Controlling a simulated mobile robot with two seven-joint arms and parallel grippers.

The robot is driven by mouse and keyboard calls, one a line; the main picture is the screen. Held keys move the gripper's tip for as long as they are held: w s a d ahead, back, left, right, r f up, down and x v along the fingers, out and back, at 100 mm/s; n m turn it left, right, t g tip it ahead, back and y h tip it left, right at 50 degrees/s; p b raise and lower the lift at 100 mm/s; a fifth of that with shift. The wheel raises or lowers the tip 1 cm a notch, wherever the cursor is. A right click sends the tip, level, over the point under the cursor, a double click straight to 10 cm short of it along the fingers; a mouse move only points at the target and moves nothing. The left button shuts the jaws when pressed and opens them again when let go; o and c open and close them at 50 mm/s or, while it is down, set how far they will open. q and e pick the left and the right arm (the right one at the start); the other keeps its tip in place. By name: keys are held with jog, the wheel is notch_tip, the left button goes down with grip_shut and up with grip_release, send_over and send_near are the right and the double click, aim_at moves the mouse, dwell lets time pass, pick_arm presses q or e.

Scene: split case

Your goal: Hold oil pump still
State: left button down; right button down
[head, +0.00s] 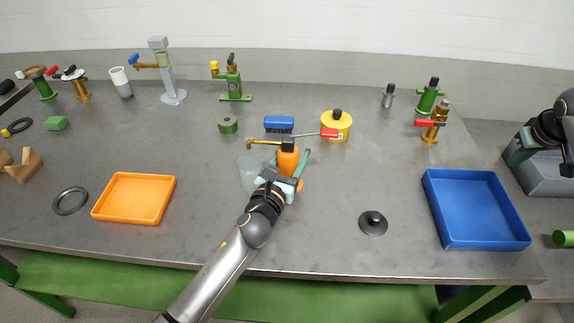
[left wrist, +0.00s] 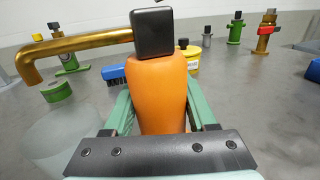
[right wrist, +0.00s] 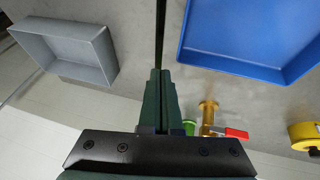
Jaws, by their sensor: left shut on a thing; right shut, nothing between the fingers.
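The oil pump has an orange rounded body (head: 288,161), a black block on top and a curved brass spout pointing left. It stands upright near the middle of the table. In the left wrist view the orange body (left wrist: 160,95) fills the middle, with its base hidden behind my gripper. My left gripper (head: 290,172) is shut on the oil pump, with a green finger on each side of its body. My right gripper (head: 519,150) is at the far right, above a grey bin. Its fingers (right wrist: 160,85) are together and empty in the right wrist view.
An orange tray (head: 134,219) lies left, a black knobbed disc (head: 373,223) and blue tray (head: 477,242) right. The table in front is mostly clear.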

jog(key=w+a+r+n+t+y, duration=0.1)
jog(key=w+a+r, duration=0.1)
jog(key=a, duration=0.4)
jog(key=w+a+r+n+y, duration=0.1)
jog(key=w+a+r, duration=0.1)
jog(key=a, duration=0.5)
notch_tip(320, 180, up, 11)
jog(key=n+y, duration=0.5)
jog(key=n, duration=0.2)
send_over(329, 130)
jog(key=s+d, duration=0.1)
jog(key=shift+s+d+r, duration=0.15)
jog(key=shift+d, duration=0.05)
jog(key=shift+s+f, duration=0.15)
jog(key=shift+f, duration=2.85)
